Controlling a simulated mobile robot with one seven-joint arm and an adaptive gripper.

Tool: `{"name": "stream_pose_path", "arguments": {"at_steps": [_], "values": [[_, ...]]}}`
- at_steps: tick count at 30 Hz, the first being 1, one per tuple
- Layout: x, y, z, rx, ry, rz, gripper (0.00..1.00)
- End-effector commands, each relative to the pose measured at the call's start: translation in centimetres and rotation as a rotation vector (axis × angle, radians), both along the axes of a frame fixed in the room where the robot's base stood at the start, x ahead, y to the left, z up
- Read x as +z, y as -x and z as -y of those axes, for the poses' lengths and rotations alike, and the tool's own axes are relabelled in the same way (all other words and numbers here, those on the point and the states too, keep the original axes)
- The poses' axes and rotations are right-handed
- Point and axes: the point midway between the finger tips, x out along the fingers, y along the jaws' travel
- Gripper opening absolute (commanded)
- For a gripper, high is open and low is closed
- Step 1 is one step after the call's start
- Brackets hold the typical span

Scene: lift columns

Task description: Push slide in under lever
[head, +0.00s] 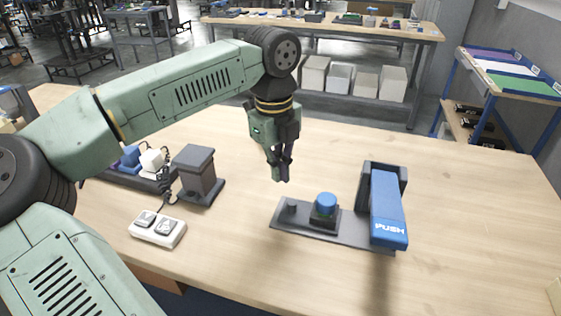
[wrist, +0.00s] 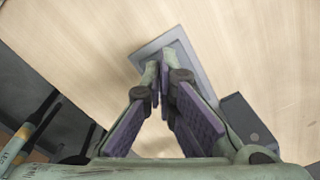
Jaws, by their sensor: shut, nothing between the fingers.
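The slide is a dark block with a round blue knob (head: 325,203) on a grey base plate (head: 298,229), right of centre in the head view. The blue lever (head: 386,205), marked PUSH, is hinged in a dark upright frame at the plate's right end. The slide stands left of the lever, apart from it. A short dark peg (head: 291,205) is at the plate's left end. My gripper (head: 281,174) points down, shut and empty, above the table behind the plate's left end. Its fingers (wrist: 158,72) also show in the wrist view, in front of a grey plate.
A dark column block (head: 197,175) and a white two-button box (head: 158,228) with a cable stand to the left. A dark tray with blue and white plugs (head: 142,160) is behind them. The table's right side is clear.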

Motion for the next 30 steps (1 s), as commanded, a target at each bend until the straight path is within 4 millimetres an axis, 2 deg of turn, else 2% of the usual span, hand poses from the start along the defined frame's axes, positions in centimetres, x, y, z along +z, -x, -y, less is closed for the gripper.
{"name": "stream_pose_path", "arguments": {"at_steps": [1,4,30], "values": [[-0.1,-0.1,-0.8,0.025,-0.026,-0.006,0.0],[-0.3,-0.1,-1.3,0.04,-0.044,-0.012,0.0],[-4.5,0.0,-1.1,0.034,-0.037,-0.012,0.0]]}}
